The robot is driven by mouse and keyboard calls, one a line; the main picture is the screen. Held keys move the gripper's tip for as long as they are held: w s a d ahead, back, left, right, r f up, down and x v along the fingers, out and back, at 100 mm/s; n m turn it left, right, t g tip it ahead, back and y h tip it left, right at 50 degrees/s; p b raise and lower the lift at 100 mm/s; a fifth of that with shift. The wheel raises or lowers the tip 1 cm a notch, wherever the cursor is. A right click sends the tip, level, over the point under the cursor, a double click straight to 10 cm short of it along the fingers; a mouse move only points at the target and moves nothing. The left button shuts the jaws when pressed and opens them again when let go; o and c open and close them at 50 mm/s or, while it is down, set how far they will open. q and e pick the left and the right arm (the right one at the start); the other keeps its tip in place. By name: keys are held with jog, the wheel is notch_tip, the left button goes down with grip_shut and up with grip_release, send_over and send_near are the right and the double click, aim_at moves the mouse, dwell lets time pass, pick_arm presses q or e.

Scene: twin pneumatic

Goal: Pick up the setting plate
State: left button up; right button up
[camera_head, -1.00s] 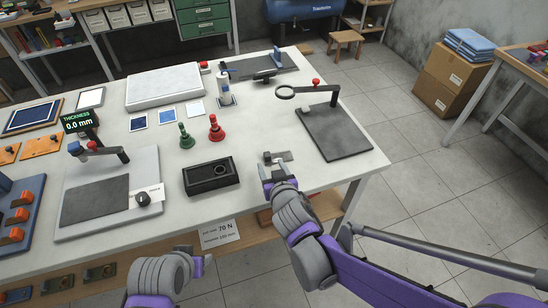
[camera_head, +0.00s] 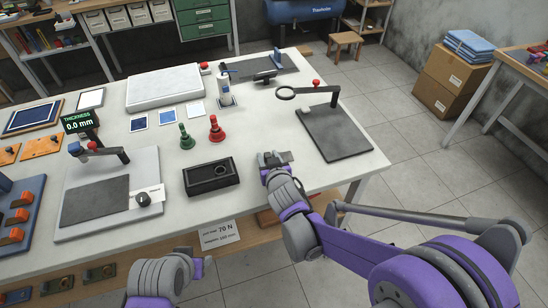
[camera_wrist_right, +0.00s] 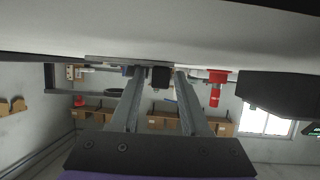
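A small flat grey plate (camera_head: 285,155), which I take to be the setting plate, lies near the table's front edge, between the black box and the dark pad. In the right wrist view, where the scene appears upside down, it is a thin slab (camera_wrist_right: 108,60) with a dark block-like grip (camera_wrist_right: 161,77). My right gripper (camera_head: 272,159) is at the plate, partly covering it. In the wrist view its fingers (camera_wrist_right: 160,72) stand on either side of the grip with visible gaps, so it is open. My left gripper (camera_head: 202,266) is low in front of the table; its fingers are barely visible.
A black box (camera_head: 211,178) stands left of the plate. A dark pad (camera_head: 340,140) with a magnifier arm (camera_head: 310,90) lies right. Red (camera_head: 216,130) and green (camera_head: 186,138) stamp-like pieces stand behind. A thickness gauge base (camera_head: 90,205) is farther left.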

grip_shut()
